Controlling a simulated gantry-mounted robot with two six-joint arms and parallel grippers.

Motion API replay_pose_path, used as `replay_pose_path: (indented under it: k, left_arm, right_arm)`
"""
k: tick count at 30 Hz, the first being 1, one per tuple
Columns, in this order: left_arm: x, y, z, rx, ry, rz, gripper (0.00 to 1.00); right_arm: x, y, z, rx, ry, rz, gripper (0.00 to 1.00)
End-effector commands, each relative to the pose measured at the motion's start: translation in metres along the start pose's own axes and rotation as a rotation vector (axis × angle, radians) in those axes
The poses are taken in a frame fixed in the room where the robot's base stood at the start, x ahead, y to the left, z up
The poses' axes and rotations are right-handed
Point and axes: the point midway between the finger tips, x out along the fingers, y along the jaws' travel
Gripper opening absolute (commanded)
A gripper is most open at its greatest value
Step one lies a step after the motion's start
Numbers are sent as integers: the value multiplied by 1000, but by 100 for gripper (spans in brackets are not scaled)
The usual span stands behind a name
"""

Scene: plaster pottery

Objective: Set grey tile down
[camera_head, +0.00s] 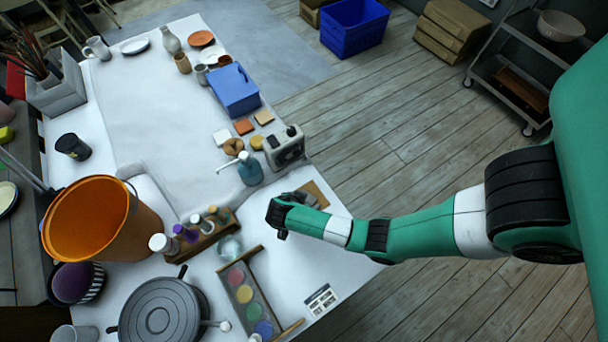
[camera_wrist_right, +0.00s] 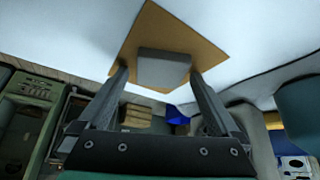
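The grey tile (camera_wrist_right: 163,68) is a small pale-grey block between the fingertips of my right gripper (camera_wrist_right: 160,73) in the right wrist view. The fingers stand on either side of it, close to its edges; whether they press on it is not clear. Behind the tile is a flat tan square (camera_wrist_right: 150,33) on the white surface. In the head view my right gripper (camera_head: 281,216) is low over the near right of the table, beside the tan square (camera_head: 318,193). There the gripper largely hides the tile. My left gripper is not in view.
A grey boxy device (camera_head: 285,147) and a blue spray bottle (camera_head: 249,168) stand just beyond the gripper. A wooden paint tray (camera_head: 267,295) and a rack of small bottles (camera_head: 205,238) lie to its left. A printed card (camera_head: 321,300) lies on clear white surface nearer the front.

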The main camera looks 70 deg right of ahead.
Motion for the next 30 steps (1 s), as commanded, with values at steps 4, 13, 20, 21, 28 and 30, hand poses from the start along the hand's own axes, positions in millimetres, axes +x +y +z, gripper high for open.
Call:
replay_pose_path:
  k: [4,13,20,21,28,30]
  left_arm:
    - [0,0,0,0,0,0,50]
    - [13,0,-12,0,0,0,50]
    - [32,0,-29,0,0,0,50]
    - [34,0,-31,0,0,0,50]
    - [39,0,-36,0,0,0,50]
    - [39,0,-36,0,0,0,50]
  right_arm:
    - [0,0,0,0,0,0,100]
    - [-32,-1,-3,-1,0,-4,100]
    - [-89,-1,-3,-1,0,-4,100]
    - [-97,-1,-3,-1,0,-5,100]
    - [-122,0,-2,1,1,0,100]
    - [-123,0,-1,1,1,1,100]
